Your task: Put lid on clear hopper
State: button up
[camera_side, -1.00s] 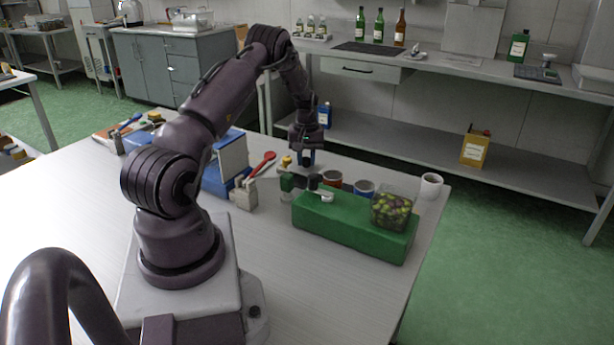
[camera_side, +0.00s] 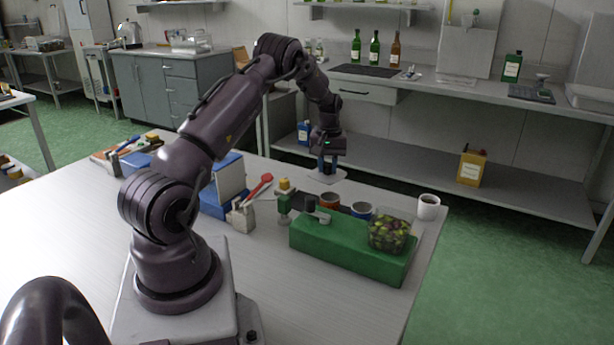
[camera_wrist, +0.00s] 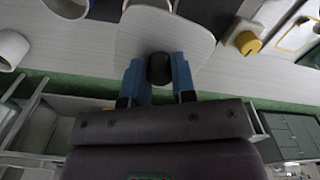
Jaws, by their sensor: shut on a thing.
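The clear hopper (camera_side: 389,236) is an open, see-through box holding green and dark olives. It sits on the right end of a green block-shaped machine (camera_side: 345,254). My gripper (camera_side: 327,165) is behind the machine, to the left of the hopper and apart from it. Its blue fingers (camera_wrist: 158,78) are shut on the dark knob of a pale, flat, rounded-corner lid (camera_wrist: 190,32). The lid also shows in the side view (camera_side: 327,177), held roughly level near the table's back edge. The hopper is not clearly visible in the wrist view.
A white mug (camera_side: 428,207) is at the right table edge. A yellow-topped item (camera_side: 285,186), red spoon (camera_side: 261,184) and blue box (camera_side: 222,200) are to the left.

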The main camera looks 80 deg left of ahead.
jog(key=shift+m, duration=0.7)
jog(key=w+d+r, duration=0.2)
jog(key=d+r, duration=0.1)
jog(key=d, duration=0.5)
jog(key=w+d+r, duration=0.3)
jog(key=d, duration=0.5)
jog(key=w+d+r, duration=0.3)
jog(key=d, duration=0.5)
jog(key=shift+s+d+f+n, duration=0.45)
jog(key=shift+d+f+n, duration=0.1)
jog(key=shift+f, duration=0.2)
jog(key=shift+s+d+f+n, duration=0.45)
jog(key=shift+f+n, duration=0.15)
jog(key=shift+f, duration=0.1)
jog(key=shift+s+d+f+n, duration=0.45)
jog(key=shift+f+n, duration=0.1)
jog(key=shift+f, duration=0.2)
jog(key=shift+f, duration=0.75)
